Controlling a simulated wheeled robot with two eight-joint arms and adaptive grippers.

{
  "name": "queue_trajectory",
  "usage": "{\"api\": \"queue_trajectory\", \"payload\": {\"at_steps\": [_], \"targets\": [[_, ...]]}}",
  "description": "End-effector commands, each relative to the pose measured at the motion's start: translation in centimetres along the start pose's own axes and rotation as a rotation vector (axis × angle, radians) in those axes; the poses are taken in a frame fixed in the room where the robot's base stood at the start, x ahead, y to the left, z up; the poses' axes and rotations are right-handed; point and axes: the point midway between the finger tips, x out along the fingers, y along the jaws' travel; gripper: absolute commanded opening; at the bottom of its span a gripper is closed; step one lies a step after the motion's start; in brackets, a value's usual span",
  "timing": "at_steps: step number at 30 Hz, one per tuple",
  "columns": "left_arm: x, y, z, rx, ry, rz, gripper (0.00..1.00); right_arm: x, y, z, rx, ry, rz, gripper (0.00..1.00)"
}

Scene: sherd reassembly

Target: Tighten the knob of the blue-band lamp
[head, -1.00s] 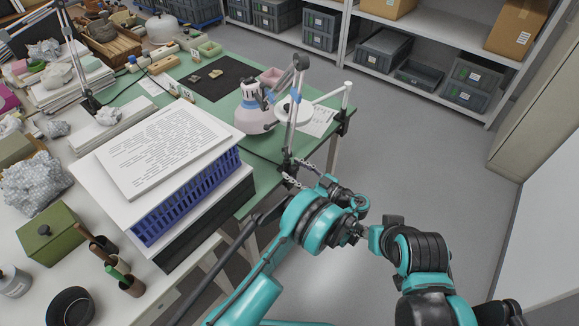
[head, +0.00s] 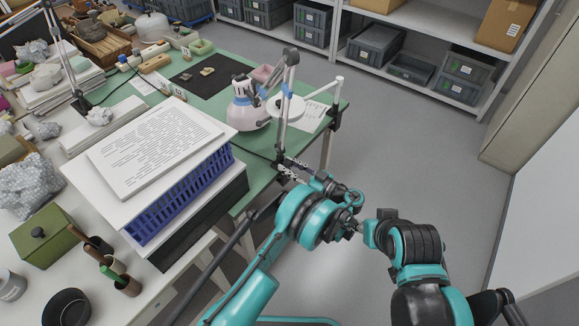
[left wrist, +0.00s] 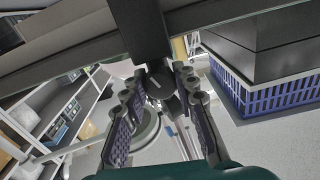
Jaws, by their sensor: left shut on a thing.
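The blue-band lamp has a jointed grey arm with a blue band (head: 283,101) and a pale shade (head: 246,110). Its upright goes down to a dark clamp (head: 281,157) at the front edge of the green table. My left gripper (head: 289,170) is at this clamp, just below the table edge. In the left wrist view its two padded fingers (left wrist: 163,112) stand on either side of a dark knob (left wrist: 160,83) under the clamp, and it is shut on it. The knob is hidden in the head view.
A blue crate (head: 185,195) with papers on top stands left of the clamp. A white post (head: 338,92) is clamped to the table's right corner. A black mat (head: 210,75) lies behind the lamp. Open floor lies right of the table.

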Motion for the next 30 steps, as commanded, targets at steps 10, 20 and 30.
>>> {"api": "queue_trajectory", "payload": {"at_steps": [10, 20, 30], "targets": [[0.1, 0.0, 0.0, -0.002, 0.001, -0.001, 0.49, 0.0, 0.0, 0.0, 0.000, 0.000, 0.000, 0.41], [0.1, -0.1, -1.5, -0.002, 0.001, 0.000, 0.49, 0.0, 0.0, 0.0, 0.000, 0.000, 0.000, 0.41], [0.1, -0.7, -8.0, -0.002, 0.000, -0.001, 0.49, 0.0, 0.0, 0.0, 0.000, 0.000, 0.000, 0.41]]}}
